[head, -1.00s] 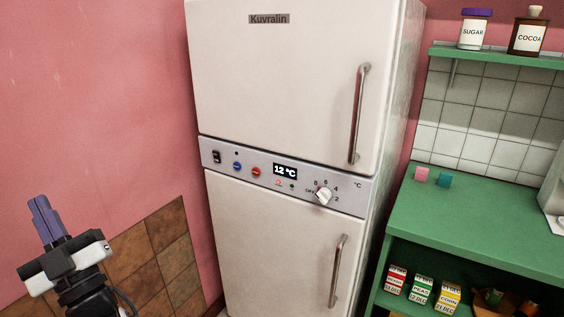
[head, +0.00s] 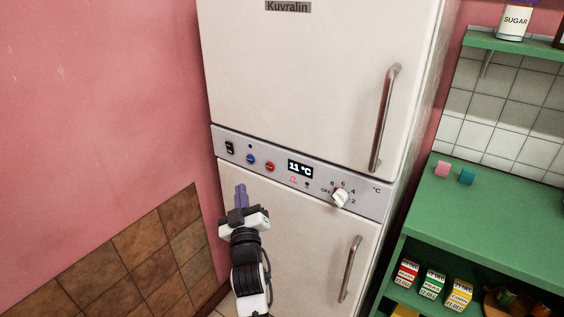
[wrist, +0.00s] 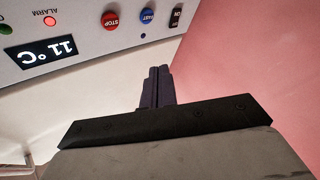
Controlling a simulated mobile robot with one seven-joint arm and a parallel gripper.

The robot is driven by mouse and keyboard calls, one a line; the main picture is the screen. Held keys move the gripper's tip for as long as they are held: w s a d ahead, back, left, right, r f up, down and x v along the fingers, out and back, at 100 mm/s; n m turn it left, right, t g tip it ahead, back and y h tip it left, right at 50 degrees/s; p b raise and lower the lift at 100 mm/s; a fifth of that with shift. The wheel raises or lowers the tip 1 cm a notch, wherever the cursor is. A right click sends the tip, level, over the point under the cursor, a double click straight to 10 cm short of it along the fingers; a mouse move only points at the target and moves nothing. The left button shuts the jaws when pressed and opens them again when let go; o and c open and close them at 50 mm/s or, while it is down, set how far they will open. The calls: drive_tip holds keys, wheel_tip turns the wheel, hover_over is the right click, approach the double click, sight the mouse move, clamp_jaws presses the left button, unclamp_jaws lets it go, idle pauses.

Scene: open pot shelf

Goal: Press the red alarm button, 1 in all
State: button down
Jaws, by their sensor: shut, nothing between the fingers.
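The control panel (head: 318,184) runs across the white fridge between its two doors. A small red light or button labelled ALARM (wrist: 50,20) shows in the wrist view and appears small under the display in the head view (head: 293,180). A larger red button labelled STOP (wrist: 110,20) sits beside a blue START button (wrist: 147,16); both also show in the head view, red (head: 270,166) and blue (head: 251,159). My gripper (head: 241,190) is shut and empty, below the panel's left part in the picture. Its purple fingers (wrist: 157,82) appear apart from the buttons.
The display (head: 300,169) reads 11 °C. A black switch (head: 229,148) and a white dial (head: 340,198) flank the buttons. Door handles (head: 385,117) stick out at right. A green counter (head: 500,210) stands right of the fridge; a pink wall (head: 100,110) is at left.

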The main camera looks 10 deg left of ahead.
sight(270, 167)
drive_tip(key=shift+w+d, duration=0.1)
idle(0.3)
drive_tip(key=shift+w+d+b, duration=0.5)
drive_tip(key=shift+w, duration=0.85)
drive_tip(key=shift+w+d+b, duration=0.5)
drive_tip(key=shift+w, duration=0.9)
drive_tip(key=shift+w+d+b, duration=0.5)
drive_tip(key=shift+w, duration=0.85)
drive_tip(key=shift+w+d+b, duration=0.1)
drive_tip(key=shift+w+b, duration=0.25)
drive_tip(key=shift+b, duration=0.05)
drive_tip(key=shift+w+d+b, duration=0.15)
drive_tip(key=shift+w+b, duration=0.15)
drive_tip(key=shift+w, duration=0.05)
drive_tip(key=shift+s+a+p, duration=0.25)
drive_tip(key=shift+s+p, duration=0.05)
drive_tip(key=shift+s, duration=0.45)
